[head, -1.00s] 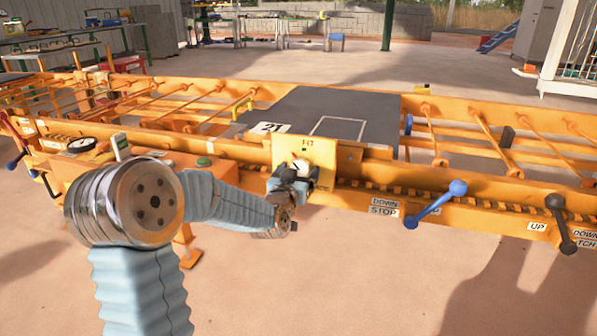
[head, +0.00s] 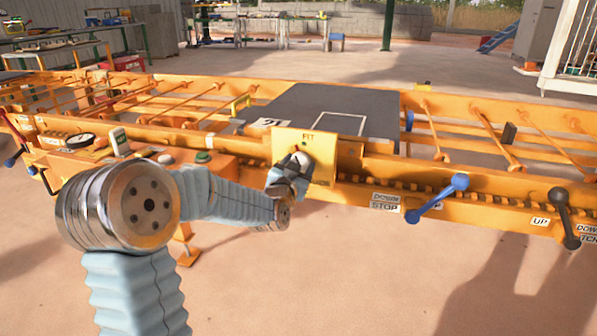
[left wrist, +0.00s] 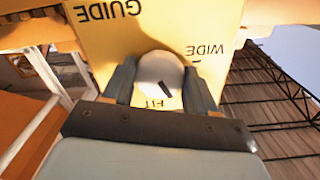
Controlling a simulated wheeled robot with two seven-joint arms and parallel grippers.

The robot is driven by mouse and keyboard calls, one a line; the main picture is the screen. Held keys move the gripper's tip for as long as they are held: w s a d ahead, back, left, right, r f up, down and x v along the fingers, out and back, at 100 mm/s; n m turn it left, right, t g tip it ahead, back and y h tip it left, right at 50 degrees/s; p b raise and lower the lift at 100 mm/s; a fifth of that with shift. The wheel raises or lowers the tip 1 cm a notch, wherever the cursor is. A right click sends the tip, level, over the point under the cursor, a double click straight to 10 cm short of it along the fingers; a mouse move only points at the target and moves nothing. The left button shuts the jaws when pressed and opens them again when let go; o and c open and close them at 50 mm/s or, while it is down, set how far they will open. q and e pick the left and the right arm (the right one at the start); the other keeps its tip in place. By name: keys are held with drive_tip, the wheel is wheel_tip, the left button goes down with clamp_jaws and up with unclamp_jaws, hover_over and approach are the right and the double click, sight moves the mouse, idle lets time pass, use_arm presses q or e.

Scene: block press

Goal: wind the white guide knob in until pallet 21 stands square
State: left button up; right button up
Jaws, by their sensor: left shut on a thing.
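The white guide knob (left wrist: 160,72) sits on a yellow plate (left wrist: 110,45) marked GUIDE, WIDE and FIT, upside down in the left wrist view. The knob's short dark mark lies on the side towards FIT. My left gripper (head: 296,170) is shut on the knob, one finger on each side; its fingers also show in the left wrist view (left wrist: 160,88). Pallet 21 (head: 287,103) is a dark grey slab with a white outline, on the orange frame behind the plate. My right gripper is out of view.
A blue-handled lever (head: 437,198) and a black lever (head: 563,220) stick out of the frame's front at the right. A panel with a green button (head: 203,157) is left of the plate. The floor in front is clear.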

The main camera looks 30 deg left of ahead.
use_arm(q)
drive_tip(key=o, duration=1)
drive_tip(key=shift+o, duration=0.2)
drive_tip(key=v, duration=1.3)
drive_tip(key=shift+s+b, duration=0.3)
drive_tip(key=shift+s, duration=0.1)
drive_tip(key=shift+f, duration=0.1)
